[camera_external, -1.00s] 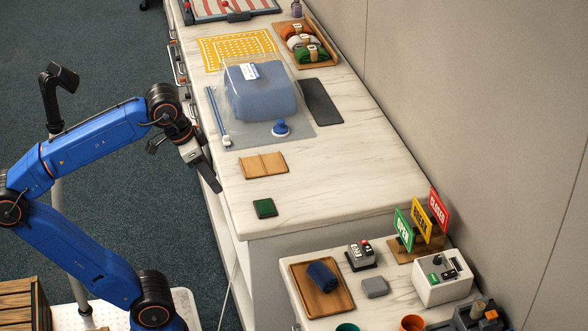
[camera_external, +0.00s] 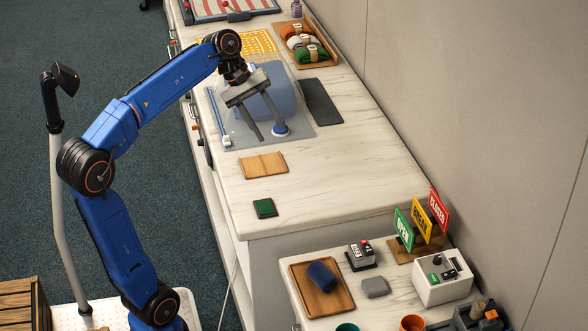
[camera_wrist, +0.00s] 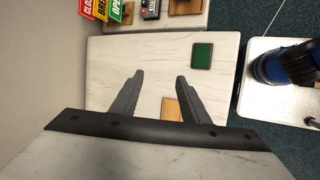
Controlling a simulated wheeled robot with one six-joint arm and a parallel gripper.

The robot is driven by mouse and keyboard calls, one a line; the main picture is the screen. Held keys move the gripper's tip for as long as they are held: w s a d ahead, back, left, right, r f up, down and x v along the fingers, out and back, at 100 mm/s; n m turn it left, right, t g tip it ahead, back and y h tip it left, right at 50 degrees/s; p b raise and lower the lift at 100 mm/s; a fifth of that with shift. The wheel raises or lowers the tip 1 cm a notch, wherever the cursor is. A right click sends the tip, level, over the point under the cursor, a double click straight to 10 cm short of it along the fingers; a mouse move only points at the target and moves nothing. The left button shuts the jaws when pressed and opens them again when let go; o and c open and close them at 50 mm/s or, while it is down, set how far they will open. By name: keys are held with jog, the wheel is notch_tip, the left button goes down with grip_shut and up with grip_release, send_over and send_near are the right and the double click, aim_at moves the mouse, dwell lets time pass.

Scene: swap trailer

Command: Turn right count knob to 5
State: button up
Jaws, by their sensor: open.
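My gripper (camera_external: 268,134) is open and empty above the long marble counter (camera_external: 340,170), its fingers pointing down. In the wrist view the two fingers (camera_wrist: 160,77) are apart with bare counter and part of a wooden board between them. A small grey device (camera_external: 361,254) with a white face and red parts stands on the lower counter, far from my gripper. It also shows at the top of the wrist view (camera_wrist: 151,9). A white box (camera_external: 441,278) with green and dark controls stands to its right. The pictures are too small to tell which part is the right count knob.
A wooden board (camera_external: 263,165) and green pad (camera_external: 265,208) lie on the counter. OPEN, BREAK and CLOSED signs (camera_external: 421,218) stand near the wall.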

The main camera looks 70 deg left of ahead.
jog(key=w+a+n+t+h, duration=0.15)
jog(key=a+n, duration=0.35)
jog(key=a, duration=0.5)
jog(key=w+a+n+t, duration=0.25)
jog(key=a+n, duration=0.25)
jog(key=a, duration=0.6)
jog(key=s+a+n+t, duration=0.35)
jog(key=a+n, duration=0.45)
jog(key=a, duration=1.1)
jog(key=s+a+f+n+t+y, duration=0.25)
jog(key=s+a+n, duration=0.55)
jog(key=s+a, duration=0.75)
jog(key=s+a+f+n+t+y, duration=0.25)
jog(key=s+a+n, duration=0.45)
jog(key=s+a, duration=0.9)
send_near(200, 143)
jog(key=w+f, duration=0.1)
jog(key=w, duration=0.6)
jog(key=shift+a+f+t, duration=0.15)
jog(key=shift+a+t, duration=0.2)
jog(key=shift+a, duration=0.1)
jog(key=shift+y, duration=0.25)
grip_shut()
